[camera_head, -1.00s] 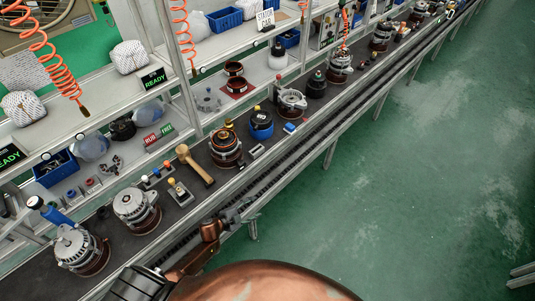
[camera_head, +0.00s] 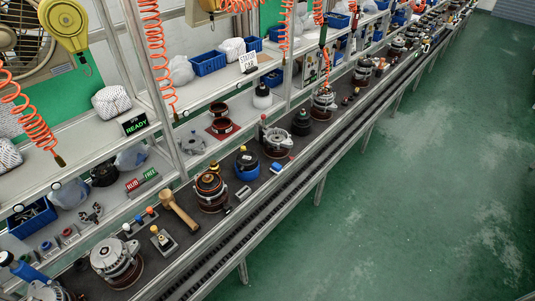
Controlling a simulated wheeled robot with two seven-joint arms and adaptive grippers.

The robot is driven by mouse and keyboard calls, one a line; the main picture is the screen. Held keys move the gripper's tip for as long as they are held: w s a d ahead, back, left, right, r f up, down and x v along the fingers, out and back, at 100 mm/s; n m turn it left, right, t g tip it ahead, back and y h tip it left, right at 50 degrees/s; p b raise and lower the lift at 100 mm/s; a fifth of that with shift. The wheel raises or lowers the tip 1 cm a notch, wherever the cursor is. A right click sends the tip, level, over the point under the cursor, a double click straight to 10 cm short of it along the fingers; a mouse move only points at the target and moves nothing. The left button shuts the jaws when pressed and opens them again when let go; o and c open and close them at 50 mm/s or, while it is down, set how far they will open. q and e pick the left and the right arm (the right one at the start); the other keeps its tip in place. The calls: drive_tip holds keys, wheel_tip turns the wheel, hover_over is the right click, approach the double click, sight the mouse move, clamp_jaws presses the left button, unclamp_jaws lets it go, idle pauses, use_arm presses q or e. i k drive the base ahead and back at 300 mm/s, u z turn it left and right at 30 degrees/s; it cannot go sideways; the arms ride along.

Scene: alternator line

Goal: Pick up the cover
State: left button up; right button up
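I cannot tell for sure which part is the cover. A grey, flat, lobed cover-like part (camera_head: 193,143) lies on the white shelf left of the red part. A silver vented housing (camera_head: 275,141) sits on the dark line among the alternators. Another silver vented housing (camera_head: 116,260) sits on a brown base at the lower left. A further silver housing (camera_head: 47,291) is cut off by the bottom edge. Neither of my grippers is in view.
The dark conveyor line (camera_head: 180,232) runs diagonally from lower left to upper right. Orange coiled hoses (camera_head: 158,55) hang over the shelves. The green floor (camera_head: 400,200) at right is clear.

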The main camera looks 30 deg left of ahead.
sight(246, 160)
drive_tip(key=i, duration=0.7)
drive_tip(key=u, duration=0.9)
drive_tip(key=i, duration=0.65)
drive_tip(key=u, duration=0.6)
